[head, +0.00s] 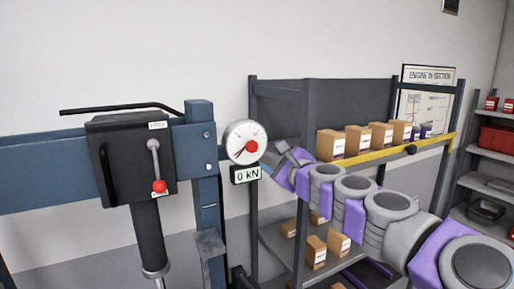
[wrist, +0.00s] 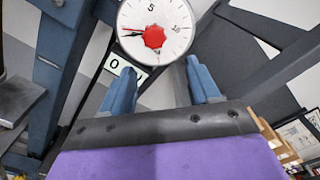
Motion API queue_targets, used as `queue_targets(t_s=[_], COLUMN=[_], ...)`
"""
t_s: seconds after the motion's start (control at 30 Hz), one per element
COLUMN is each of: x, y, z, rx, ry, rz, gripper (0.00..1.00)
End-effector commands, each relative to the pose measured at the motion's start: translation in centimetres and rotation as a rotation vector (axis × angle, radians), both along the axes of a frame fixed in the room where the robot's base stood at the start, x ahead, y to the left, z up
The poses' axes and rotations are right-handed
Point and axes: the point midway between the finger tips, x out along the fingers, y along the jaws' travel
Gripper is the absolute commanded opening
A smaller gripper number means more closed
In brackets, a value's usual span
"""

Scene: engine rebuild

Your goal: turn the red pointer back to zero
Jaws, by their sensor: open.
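The round white dial gauge (head: 240,132) is mounted beside the blue press upright. A red knob (head: 250,147) sits at its centre, and a thin needle runs from it toward the lower left. In the wrist view the gauge (wrist: 170,13) is at the top, with the red lobed knob (wrist: 154,37) in its middle. A dark needle, with some red near it, points left there; the exact red pointer reading is too small to tell. My gripper (wrist: 161,68) is open and empty, its blue fingers below the knob and apart from it. In the head view my gripper (head: 285,160) is just right of the gauge.
A "0 kN" display (head: 246,174) hangs under the gauge. The press (head: 130,160) with a red-tipped lever stands left. A shelf rack (head: 307,230) with several cardboard boxes stands right, behind my arm. Red bins (head: 497,139) are at far right.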

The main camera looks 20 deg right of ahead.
Motion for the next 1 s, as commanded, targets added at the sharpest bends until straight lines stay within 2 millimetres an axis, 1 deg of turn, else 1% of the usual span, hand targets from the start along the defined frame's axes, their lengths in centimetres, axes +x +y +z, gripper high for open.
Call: queue_targets(t_s=[0.03, 0.1, 0.27, 0.4, 0.5, 0.7, 1.0], x=[0.9, 1.9, 4.3, 6.6, 7.9, 9.4, 9.8], y=[0.4, 0.8, 1.0, 0.5, 0.3, 0.0, 0.7], z=[-0.1, 0.0, 0.1, 0.0, 0.0, 0.0, 0.1], rx=[-0.001, -0.004, -0.005, -0.002, -0.001, 0.000, -0.003], ry=[0.002, 0.002, 0.000, 0.001, 0.001, 0.000, -0.001], rz=[0.005, 0.005, 0.001, -0.001, -0.001, -0.003, -0.001], gripper=[0.61, 0.61, 0.61, 0.61, 0.61, 0.61, 0.61])
